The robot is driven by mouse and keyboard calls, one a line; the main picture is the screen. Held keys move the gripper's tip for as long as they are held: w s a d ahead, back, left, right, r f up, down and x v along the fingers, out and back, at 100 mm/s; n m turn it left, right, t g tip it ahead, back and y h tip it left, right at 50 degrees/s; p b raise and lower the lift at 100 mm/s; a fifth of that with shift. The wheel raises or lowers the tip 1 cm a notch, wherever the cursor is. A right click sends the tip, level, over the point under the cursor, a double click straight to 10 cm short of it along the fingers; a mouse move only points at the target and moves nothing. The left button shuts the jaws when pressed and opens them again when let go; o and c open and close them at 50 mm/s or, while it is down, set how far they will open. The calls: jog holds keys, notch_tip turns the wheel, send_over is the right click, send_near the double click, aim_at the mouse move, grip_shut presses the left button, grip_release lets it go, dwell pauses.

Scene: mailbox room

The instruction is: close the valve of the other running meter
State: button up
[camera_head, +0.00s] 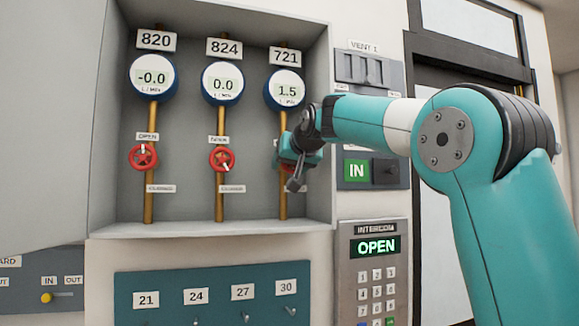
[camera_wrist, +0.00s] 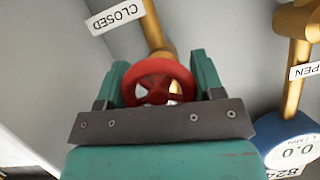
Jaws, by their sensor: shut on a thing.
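The meter 721 (camera_head: 287,90) reads 1.5 and hangs at the right of the grey recess. Its red valve wheel (camera_head: 289,166) is mostly hidden behind my gripper (camera_head: 297,160) in the head view. In the wrist view the red wheel (camera_wrist: 160,80) sits between the two teal fingers of my gripper (camera_wrist: 160,88), which is shut on it. A CLOSED label (camera_wrist: 116,14) is beside its brass pipe. The meter 820 (camera_head: 153,78) reads -0.0, with a red valve wheel (camera_head: 143,157) below. The meter 824 (camera_head: 223,83) reads 0.0, with a red valve wheel (camera_head: 222,159) below.
The recess's right wall (camera_head: 322,120) is close to my gripper. A teal panel with numbered hooks (camera_head: 214,295) is below.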

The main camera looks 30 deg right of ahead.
jog(key=m+y, duration=0.1)
jog(key=m, duration=0.1)
jog(key=shift+m+t+y+b, duration=0.3)
jog(key=shift+m+t+y, duration=0.4)
jog(key=shift+m+y, duration=0.2)
jog(key=shift+m, duration=0.6)
jog(key=m+t+y, duration=0.1)
jog(key=m, duration=0.1)
jog(key=shift+m, duration=0.4)
jog(key=m+t+b, duration=0.1)
jog(key=m, duration=0.2)
jog(key=shift+t+y, duration=0.3)
jog(key=shift+y, duration=0.1)
jog(key=m+t+b, duration=0.1)
jog(key=m, duration=0.2)
jog(key=m+t+b, duration=0.1)
jog(key=m, duration=0.3)
jog(key=shift+t, duration=0.3)
jog(key=m+t+h+b, duration=0.1)
jog(key=m, duration=0.3)
jog(key=m+h, duration=0.2)
jog(key=m, duration=0.2)
jog(key=shift+t+b, duration=0.35)
jog(key=shift+t, duration=0.05)
jog(key=shift+m+h, duration=0.3)
